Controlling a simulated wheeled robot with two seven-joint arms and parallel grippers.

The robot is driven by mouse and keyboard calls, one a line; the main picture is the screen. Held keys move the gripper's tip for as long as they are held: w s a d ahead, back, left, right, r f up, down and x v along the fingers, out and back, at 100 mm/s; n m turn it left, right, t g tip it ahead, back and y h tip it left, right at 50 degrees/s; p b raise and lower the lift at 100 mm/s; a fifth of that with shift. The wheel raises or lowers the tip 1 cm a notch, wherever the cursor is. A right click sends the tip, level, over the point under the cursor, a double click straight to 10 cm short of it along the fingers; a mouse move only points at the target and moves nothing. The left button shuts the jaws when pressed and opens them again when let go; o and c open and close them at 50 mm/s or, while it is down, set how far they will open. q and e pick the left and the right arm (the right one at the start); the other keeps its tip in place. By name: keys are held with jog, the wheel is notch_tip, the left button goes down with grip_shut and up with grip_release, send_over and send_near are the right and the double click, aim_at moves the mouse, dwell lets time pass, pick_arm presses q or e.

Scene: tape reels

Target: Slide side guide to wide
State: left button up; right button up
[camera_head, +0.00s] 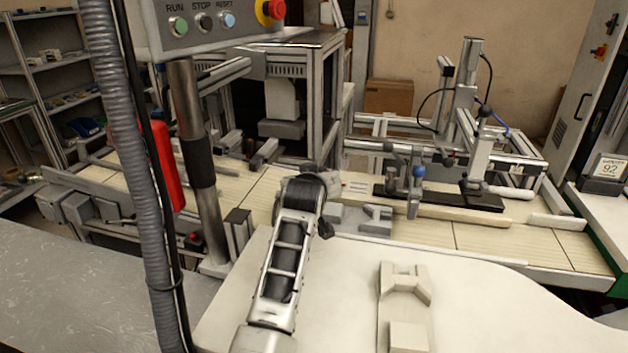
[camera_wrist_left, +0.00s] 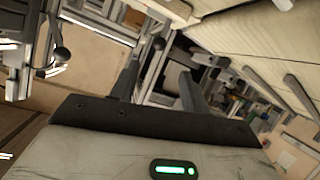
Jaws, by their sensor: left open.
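A long pale guide rail (camera_head: 465,213) lies along the cream conveyor (camera_head: 535,243), right of my left arm. A post with a blue handle (camera_head: 418,172) stands at it, and a black plate (camera_head: 488,203) lies just behind. I cannot tell for sure which rail is the side guide, or its setting. My left arm reaches over the conveyor's near edge; its wrist hides most of the hand in the head view. In the left wrist view, my left gripper (camera_wrist_left: 160,86) is open, with nothing seen between the fingers. A dark ball knob (camera_wrist_left: 62,53) shows left of them. My right gripper is not in view.
A grey post (camera_head: 190,130) with a button panel (camera_head: 205,25) and hanging hose (camera_head: 125,170) stands left of my arm. A metal frame (camera_head: 465,95) rises behind the guide rail. Grey blocks (camera_head: 360,218) sit beside my wrist. The conveyor's right front is clear.

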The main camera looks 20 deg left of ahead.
pick_arm(q)
jog(key=shift+v, duration=2.15)
